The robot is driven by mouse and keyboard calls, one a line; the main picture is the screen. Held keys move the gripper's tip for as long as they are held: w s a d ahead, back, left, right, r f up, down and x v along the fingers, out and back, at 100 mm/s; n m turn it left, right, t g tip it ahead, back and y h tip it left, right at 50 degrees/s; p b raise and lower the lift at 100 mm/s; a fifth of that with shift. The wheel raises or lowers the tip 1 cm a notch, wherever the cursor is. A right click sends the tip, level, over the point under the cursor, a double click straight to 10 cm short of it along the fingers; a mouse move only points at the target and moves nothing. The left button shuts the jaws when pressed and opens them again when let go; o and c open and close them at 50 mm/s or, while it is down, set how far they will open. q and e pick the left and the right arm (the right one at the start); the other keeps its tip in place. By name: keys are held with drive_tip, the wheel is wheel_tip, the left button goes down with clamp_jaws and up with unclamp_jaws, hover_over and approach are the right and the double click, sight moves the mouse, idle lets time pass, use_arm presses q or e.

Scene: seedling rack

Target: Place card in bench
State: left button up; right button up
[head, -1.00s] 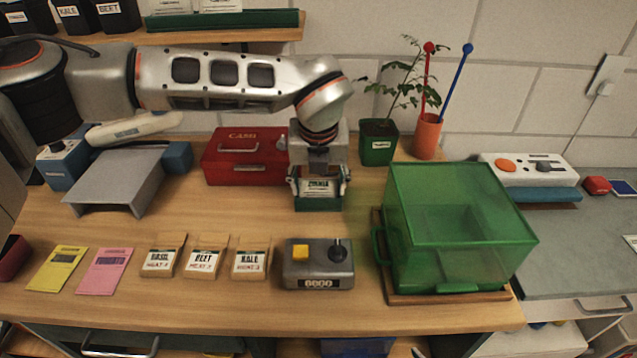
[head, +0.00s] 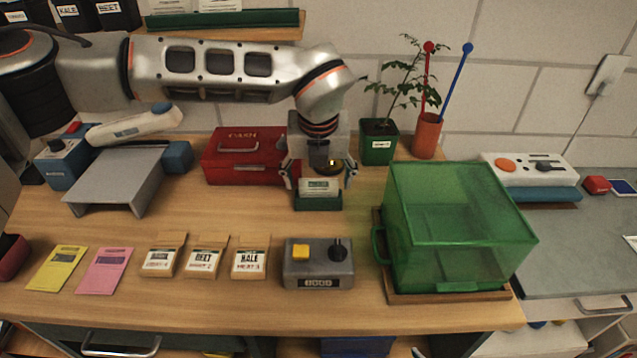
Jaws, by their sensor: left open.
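A white card (head: 320,187) with a dark green header stands upright in a small green holder (head: 318,203) on the wooden bench (head: 215,307), in front of the red cash box's right end. My left gripper (head: 319,184) points down above the holder. Its fingers are spread apart on either side of the card and do not appear to touch it. The small print on the card is too blurred to read. My right gripper is not in view.
A red cash box (head: 243,157) stands left of the gripper, and a potted plant (head: 379,142) right of it. A green transparent box (head: 455,225) fills the right. A grey button box (head: 318,264) and seed packets (head: 204,258) stand in front.

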use_arm(q)
drive_tip(key=v, duration=1)
drive_tip(key=shift+r, duration=0.15)
drive_tip(key=shift+s, duration=0.15)
